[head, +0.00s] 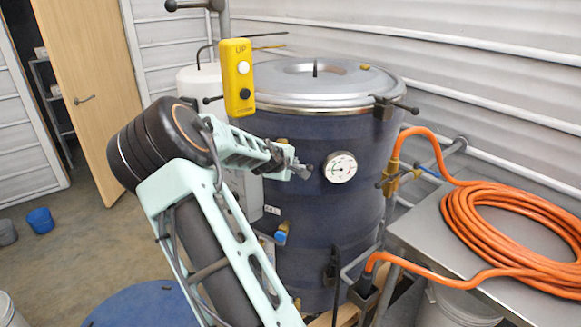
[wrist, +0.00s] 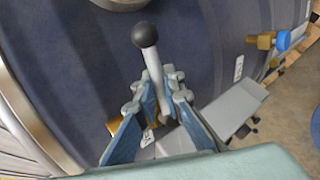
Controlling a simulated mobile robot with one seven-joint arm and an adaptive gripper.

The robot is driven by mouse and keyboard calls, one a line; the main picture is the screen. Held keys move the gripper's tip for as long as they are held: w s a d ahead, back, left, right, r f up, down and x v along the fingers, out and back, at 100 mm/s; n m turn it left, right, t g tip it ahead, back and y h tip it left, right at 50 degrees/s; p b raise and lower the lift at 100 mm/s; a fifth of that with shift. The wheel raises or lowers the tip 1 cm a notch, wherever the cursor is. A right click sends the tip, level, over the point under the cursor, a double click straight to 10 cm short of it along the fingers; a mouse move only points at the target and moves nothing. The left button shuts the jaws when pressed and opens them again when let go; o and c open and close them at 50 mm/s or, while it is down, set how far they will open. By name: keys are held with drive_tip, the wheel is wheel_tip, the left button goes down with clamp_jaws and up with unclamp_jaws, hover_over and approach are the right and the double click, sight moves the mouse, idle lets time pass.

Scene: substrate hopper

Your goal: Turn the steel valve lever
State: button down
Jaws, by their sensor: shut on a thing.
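The steel valve lever (wrist: 153,72) is a pale rod with a black ball knob, seen in the wrist view against the dark blue hopper wall. My gripper (wrist: 156,88) is shut on the lever's rod, with a finger on either side and the knob standing out past the fingertips. Part of a brass fitting shows low between the fingers, mostly hidden by them. In the head view my gripper (head: 294,165) is at the front of the dark blue vessel (head: 305,215), left of the dial gauge (head: 340,167). The lever is too small and covered to make out there.
A yellow pendant control (head: 238,78) hangs above my arm. A brass valve with a blue knob (head: 281,234) sits lower on the vessel. A coiled orange hose (head: 510,230) lies on a steel table (head: 425,225) at right.

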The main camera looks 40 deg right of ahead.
drive_tip(key=shift+r, duration=0.1)
idle(0.3)
drive_tip(key=c, duration=2)
unclamp_jaws()
drive_tip(key=shift+v, duration=5.95)
drive_tip(key=shift+a, duration=0.1)
